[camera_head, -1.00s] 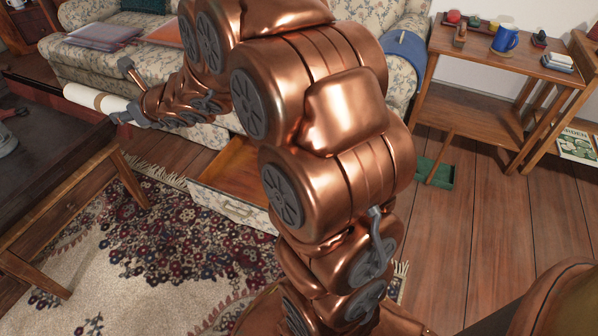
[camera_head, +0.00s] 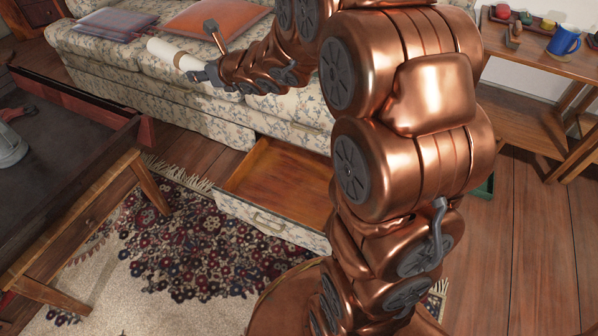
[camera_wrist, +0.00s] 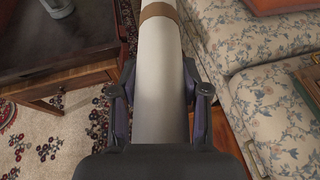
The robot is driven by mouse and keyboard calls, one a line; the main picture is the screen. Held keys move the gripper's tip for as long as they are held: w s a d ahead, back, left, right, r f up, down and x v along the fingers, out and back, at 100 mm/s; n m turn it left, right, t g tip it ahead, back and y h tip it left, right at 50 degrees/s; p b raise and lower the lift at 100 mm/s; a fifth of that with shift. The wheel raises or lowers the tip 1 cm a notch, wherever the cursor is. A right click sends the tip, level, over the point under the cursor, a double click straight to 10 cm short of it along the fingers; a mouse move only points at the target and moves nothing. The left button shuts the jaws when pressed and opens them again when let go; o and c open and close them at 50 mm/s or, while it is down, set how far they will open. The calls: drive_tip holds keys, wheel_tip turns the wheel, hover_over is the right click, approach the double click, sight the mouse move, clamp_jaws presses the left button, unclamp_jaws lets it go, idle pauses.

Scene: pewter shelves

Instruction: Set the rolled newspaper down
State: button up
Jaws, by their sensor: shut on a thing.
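The rolled newspaper (camera_head: 171,53) is a white roll with a tan band around it. My gripper (camera_head: 196,71) is shut on it and holds it up in front of the floral sofa, at the upper left of the head view. In the wrist view the roll (camera_wrist: 160,75) runs away from me between the two dark fingers of my gripper (camera_wrist: 160,105). Its far end is cut off at the top of the wrist view. In the head view the roll overlaps the sofa seat, and I see no contact with it.
The floral sofa (camera_head: 120,82) carries an orange cushion (camera_head: 215,17) and a greyish cushion (camera_head: 117,24). An open, empty-looking drawer (camera_head: 275,180) juts from its base. A dark-topped table (camera_head: 60,165) stands at left. A patterned rug (camera_head: 190,245) covers the floor. A side table (camera_head: 510,65) holds a blue mug (camera_head: 565,42).

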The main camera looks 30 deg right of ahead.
drive_tip(key=d+f+n+y+b, duration=0.1)
drive_tip(key=d+f, duration=0.5)
drive_tip(key=f, duration=0.5)
drive_tip(key=d+f+n+y+b, duration=0.1)
drive_tip(key=d+f, duration=0.6)
drive_tip(key=f, duration=0.4)
drive_tip(key=g+y+b, duration=0.1)
drive_tip(key=b, duration=0.2)
hover_over(306, 211)
wheel_tip(306, 211, down, 24)
drive_tip(key=shift+n, duration=0.4)
wheel_tip(306, 211, down, 9)
drive_tip(key=b, duration=0.3)
drive_tip(key=shift+s+r+b, duration=0.1)
drive_tip(key=shift+s+b, duration=0.05)
drive_tip(key=shift+b, duration=0.15)
drive_tip(key=shift+f, duration=0.65)
drive_tip(key=o, duration=1.3)
drive_tip(key=shift+c, duration=0.2)
